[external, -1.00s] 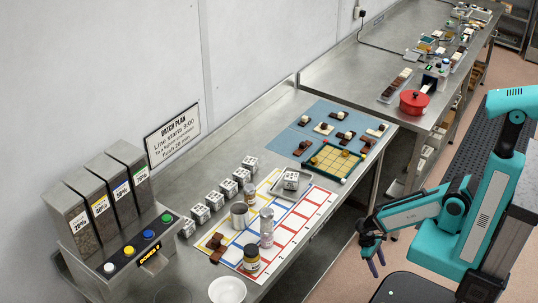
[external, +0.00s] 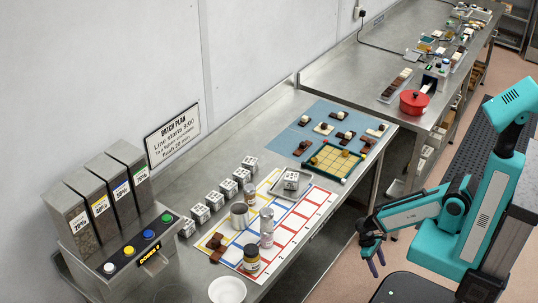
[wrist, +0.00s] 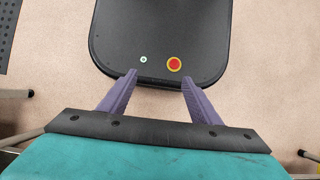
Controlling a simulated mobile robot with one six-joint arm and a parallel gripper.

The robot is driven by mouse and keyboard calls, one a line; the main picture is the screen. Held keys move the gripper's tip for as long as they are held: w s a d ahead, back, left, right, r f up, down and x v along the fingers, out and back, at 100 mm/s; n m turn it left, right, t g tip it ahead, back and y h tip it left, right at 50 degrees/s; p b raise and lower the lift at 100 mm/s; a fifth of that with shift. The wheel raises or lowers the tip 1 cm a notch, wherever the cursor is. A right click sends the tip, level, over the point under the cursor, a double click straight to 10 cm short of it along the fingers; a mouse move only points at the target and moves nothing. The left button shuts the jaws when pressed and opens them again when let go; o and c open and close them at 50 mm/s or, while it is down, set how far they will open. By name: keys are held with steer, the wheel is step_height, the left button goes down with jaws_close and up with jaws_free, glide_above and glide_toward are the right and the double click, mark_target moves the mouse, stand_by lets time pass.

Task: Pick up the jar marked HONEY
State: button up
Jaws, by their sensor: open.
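Several small jars stand on a white mat with coloured grid lines (external: 311,207) on the near steel bench. One jar with a dark lid and yellowish label (external: 251,258) is at the mat's near end. A pale-lidded jar (external: 267,239) stands close to it, with another pale-lidded jar (external: 266,216) just behind. A brown-lidded jar (external: 250,194) is farther back. The lettering is too small to read, so I cannot tell which says HONEY. My gripper (external: 377,264) is open and empty, right of the bench and away from the jars. The wrist view shows its purple fingers (wrist: 160,78) apart.
A metal can (external: 239,214), brown blocks (external: 215,246) and a white bowl (external: 227,290) are near the jars. White dice-like cubes (external: 200,213) line the wall side. A dispenser (external: 112,210) stands left. Floor shows between gripper and bench.

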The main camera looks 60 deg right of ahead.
steer(key=o, duration=0.3)
